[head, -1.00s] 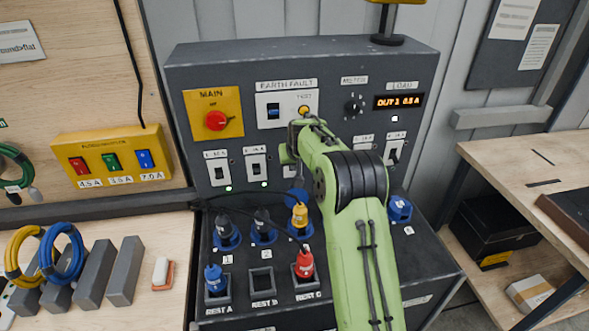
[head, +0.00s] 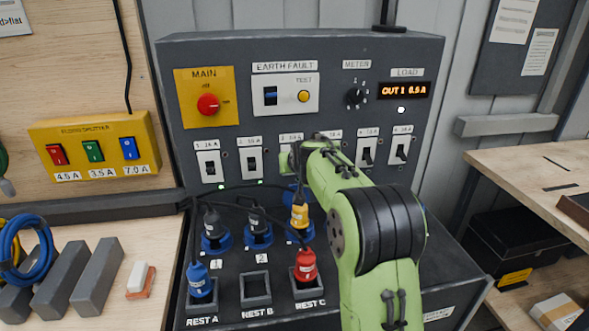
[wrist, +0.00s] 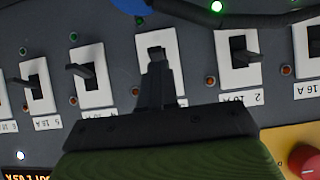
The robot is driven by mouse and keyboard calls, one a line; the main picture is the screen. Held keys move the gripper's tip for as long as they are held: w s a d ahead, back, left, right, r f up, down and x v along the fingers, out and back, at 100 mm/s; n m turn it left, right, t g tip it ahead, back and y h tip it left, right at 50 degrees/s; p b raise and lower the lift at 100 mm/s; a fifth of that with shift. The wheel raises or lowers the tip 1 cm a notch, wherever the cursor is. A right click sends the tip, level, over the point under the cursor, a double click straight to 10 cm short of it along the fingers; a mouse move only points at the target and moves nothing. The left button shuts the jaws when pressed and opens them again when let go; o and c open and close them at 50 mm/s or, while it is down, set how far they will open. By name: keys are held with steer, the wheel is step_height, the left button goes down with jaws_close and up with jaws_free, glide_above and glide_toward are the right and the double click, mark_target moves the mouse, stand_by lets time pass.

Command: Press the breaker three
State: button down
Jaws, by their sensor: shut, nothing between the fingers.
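Breaker three is mostly hidden by my arm in the head view; only its label (head: 291,138) and a bit of its plate show. In the wrist view, which sees the panel upside down, its white plate (wrist: 166,41) is directly in front of my gripper (wrist: 154,72). The fingers are together and empty, with their tips overlapping the switch area of breaker three. I cannot tell whether they touch the switch. Breaker two (wrist: 239,50) is to the right in the wrist view, and breaker four (wrist: 85,77) to the left.
Breakers one (head: 209,165) and two have green lamps lit below them. Above the row are the red main knob (head: 208,104), the yellow test button (head: 304,96) and the load display (head: 404,91). Plugs and dark cables, including a yellow plug (head: 299,216), stand below.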

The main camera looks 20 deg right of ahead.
steer(key=shift+r+p, duration=0.45)
steer(key=shift+r, duration=0.25)
steer(key=shift+r, duration=0.1)
steer(key=p+v, duration=0.1)
steer(key=v, duration=1.2)
steer(key=shift+w+r+p, duration=0.2)
steer(key=shift+r+p, duration=0.1)
steer(key=shift+p, duration=0.1)
steer(key=shift+s, duration=0.1)
